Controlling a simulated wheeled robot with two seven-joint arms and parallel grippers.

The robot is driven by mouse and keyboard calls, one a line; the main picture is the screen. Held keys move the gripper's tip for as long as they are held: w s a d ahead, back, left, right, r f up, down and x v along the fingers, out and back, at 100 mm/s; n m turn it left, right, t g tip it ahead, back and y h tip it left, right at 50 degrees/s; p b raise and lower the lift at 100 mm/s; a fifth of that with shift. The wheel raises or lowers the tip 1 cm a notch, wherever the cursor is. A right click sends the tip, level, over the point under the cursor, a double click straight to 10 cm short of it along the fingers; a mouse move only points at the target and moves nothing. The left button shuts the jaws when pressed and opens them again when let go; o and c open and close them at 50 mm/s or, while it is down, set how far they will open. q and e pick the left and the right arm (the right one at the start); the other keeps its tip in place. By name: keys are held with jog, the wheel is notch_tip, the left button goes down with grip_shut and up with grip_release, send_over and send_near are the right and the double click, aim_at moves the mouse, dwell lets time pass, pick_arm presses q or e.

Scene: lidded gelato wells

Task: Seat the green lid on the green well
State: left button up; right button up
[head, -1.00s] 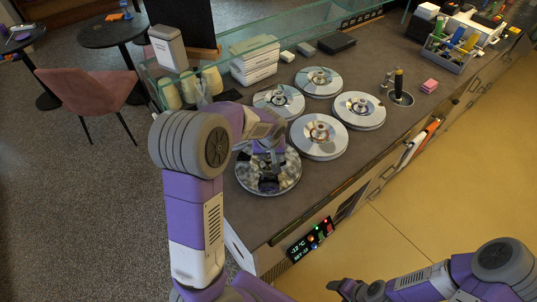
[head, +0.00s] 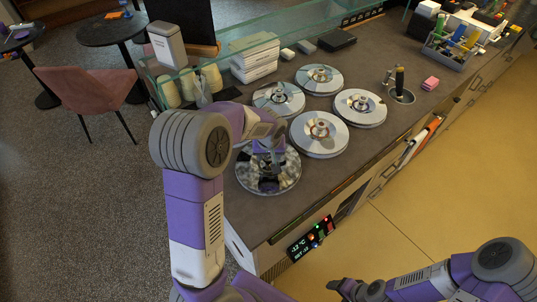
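Several round, shiny metal lids with centre knobs sit on the dark counter, including lids at the back left (head: 279,97), back right (head: 319,79), right (head: 360,107) and middle (head: 319,133). No green marking can be made out, so I cannot tell which lid or well is the green one. My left gripper (head: 268,173) points down over the knob area of the nearest disc (head: 284,184), a mirror-like one at the front left. Its fingers blend with the reflections, and the knob is hidden. My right gripper (head: 340,287) hangs low, away from the counter; its fingers are too small to read.
A metal holder with a black-handled tool (head: 399,88) and a pink block (head: 430,83) stand right of the lids. White stacked boxes (head: 254,60), cups (head: 212,77) and a glass guard (head: 290,27) line the back. The counter's front strip is bare.

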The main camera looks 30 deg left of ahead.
aim_at(269, 168)
dwell(0.3)
pick_arm(q)
jog(key=o, duration=0.6)
jog(key=shift+c, duration=0.2)
jog(key=shift+r, duration=0.1)
jog(key=p+v, duration=0.4)
jog(key=v, duration=0.4)
jog(key=shift+p, duration=0.35)
